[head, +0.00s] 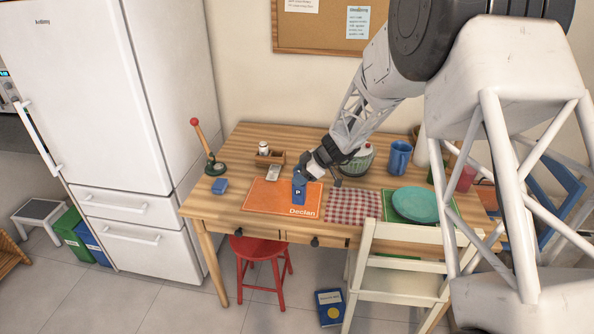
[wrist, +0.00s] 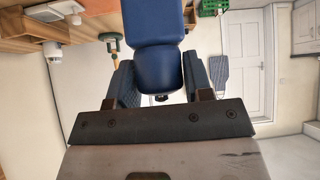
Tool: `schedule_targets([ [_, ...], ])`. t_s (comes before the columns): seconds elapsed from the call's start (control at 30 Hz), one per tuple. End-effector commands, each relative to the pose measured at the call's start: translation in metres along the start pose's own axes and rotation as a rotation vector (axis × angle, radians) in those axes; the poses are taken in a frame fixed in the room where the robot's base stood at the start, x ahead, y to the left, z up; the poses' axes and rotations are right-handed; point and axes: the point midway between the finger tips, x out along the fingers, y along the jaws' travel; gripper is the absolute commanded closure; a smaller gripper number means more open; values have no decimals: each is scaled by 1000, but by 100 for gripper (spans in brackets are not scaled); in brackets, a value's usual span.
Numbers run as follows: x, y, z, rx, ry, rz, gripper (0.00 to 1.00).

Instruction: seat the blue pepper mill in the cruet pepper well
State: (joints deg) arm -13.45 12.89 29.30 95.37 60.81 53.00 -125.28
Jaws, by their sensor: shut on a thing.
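The blue pepper mill (head: 299,194), marked "P", is upright over the orange "Declan" mat. My gripper (head: 301,177) is shut on it near its top. In the wrist view the mill (wrist: 157,65) sits between the two fingers of my gripper (wrist: 160,80). I cannot tell whether its base touches the mat. The wooden cruet (head: 277,157) stands behind and left of the mill, apart from it, with a white shaker (head: 263,147) in its left part. The inside of its other well is not clear.
The orange mat (head: 262,196) lies below the mill. A pale grey item (head: 273,173) lies in front of the cruet.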

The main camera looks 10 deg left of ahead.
Motion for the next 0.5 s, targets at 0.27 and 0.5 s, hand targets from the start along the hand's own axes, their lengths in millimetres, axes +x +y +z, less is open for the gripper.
schedule_targets([
  [0.27,-6,-19,3,0,0,0,98],
  [0.5,-8,-24,3,-1,0,1,98],
])
